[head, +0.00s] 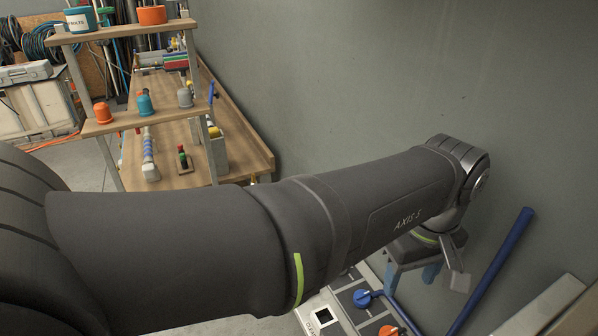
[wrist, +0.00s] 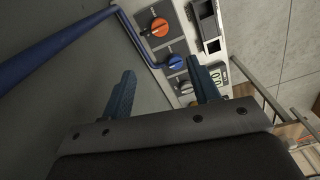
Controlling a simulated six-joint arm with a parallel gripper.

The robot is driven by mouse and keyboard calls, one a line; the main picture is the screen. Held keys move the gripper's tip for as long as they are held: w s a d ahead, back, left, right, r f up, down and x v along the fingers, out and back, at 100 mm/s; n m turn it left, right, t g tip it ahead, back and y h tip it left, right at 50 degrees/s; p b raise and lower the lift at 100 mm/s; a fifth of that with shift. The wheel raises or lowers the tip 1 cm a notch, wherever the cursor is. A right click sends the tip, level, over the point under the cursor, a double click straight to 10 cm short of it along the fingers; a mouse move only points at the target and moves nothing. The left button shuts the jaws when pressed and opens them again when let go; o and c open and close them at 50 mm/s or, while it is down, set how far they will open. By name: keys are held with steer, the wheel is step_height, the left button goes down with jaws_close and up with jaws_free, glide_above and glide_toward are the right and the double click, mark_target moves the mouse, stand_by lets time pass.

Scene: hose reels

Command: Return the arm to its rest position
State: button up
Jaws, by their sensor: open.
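My gripper (wrist: 158,92) shows in the wrist view with its two blue fingers spread apart and nothing between them. In the head view my dark arm stretches across the picture to the right, and the gripper (head: 431,273) hangs at its far end, partly hidden by the arm. Below it in the head view is a panel (head: 349,300) with a blue knob (head: 364,298) and an orange knob (head: 389,331). The wrist view shows the same blue knob (wrist: 175,62) and orange knob (wrist: 159,27) beyond the fingertips. The fingers appear apart from the panel.
A blue pipe (head: 492,270) rises beside the grey wall (head: 330,70) at the right. A wooden bench (head: 230,125) and a shelf (head: 112,125) with orange, teal and grey pieces stand at the back left. Coiled hoses (head: 38,42) hang behind. Open air lies above the arm.

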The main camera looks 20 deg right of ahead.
mark_target(391, 332)
step_height(391, 332, down, 17)
steer(key=shift+f, duration=0.2)
stand_by(0.6)
steer(key=m, duration=0.3)
steer(key=shift+m, duration=0.4)
steer(key=m, duration=0.4)
steer(key=shift+m, duration=0.3)
steer(key=m, duration=0.4)
steer(key=shift+s+d+m, duration=0.1)
steer(key=shift+m, duration=0.3)
steer(key=m, duration=0.4)
stand_by(1.5)
